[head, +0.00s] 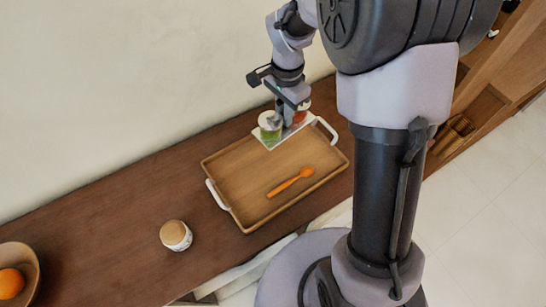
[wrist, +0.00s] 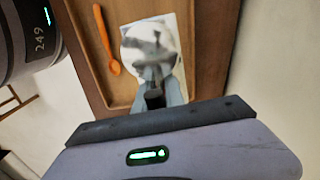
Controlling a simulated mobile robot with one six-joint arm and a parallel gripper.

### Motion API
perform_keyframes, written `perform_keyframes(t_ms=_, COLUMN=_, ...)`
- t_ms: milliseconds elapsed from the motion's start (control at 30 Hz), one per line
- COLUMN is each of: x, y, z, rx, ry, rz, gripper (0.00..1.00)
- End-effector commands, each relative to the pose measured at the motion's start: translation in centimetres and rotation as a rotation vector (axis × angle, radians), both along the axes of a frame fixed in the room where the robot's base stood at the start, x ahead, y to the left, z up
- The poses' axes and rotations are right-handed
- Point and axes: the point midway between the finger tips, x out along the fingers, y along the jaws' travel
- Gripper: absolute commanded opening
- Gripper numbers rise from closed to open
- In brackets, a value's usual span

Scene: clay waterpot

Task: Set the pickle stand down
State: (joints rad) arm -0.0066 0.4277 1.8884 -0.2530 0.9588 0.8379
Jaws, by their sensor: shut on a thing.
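The pickle stand (head: 270,146) is a small white stand with a green-filled pot on its left and a reddish one on its right. It is at the far edge of the wooden tray (head: 232,203) in the head view. My gripper (head: 286,118) is shut on the stand's middle from above. In the wrist view the stand (wrist: 186,50) lies beyond my gripper's fingers (wrist: 157,92), which hide part of it. A shiny rounded part shows on it there. I cannot tell whether the stand touches the tray or hangs just above it.
An orange spoon (head: 290,182) lies in the tray, whose front half is otherwise bare. A lidded jar (head: 175,235) stands on the brown counter (head: 120,215) to the left. A bowl (head: 32,272) with an orange fruit (head: 10,283) is at the far left. A wall runs behind.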

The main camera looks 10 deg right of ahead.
Motion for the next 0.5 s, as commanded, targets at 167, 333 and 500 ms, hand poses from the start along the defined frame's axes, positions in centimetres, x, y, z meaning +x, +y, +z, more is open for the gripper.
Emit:
perform_keyframes(t_ms=167, x=0.3, y=0.1, z=-1.1, rx=0.001, ry=0.002, rz=-0.099, gripper=0.0)
perform_keyframes(t_ms=333, x=0.3, y=0.1, z=-4.9, rx=0.002, ry=0.002, rz=-0.1, gripper=0.0)
perform_keyframes(t_ms=500, x=0.3, y=0.1, z=-7.9, rx=0.001, ry=0.002, rz=-0.098, gripper=0.0)
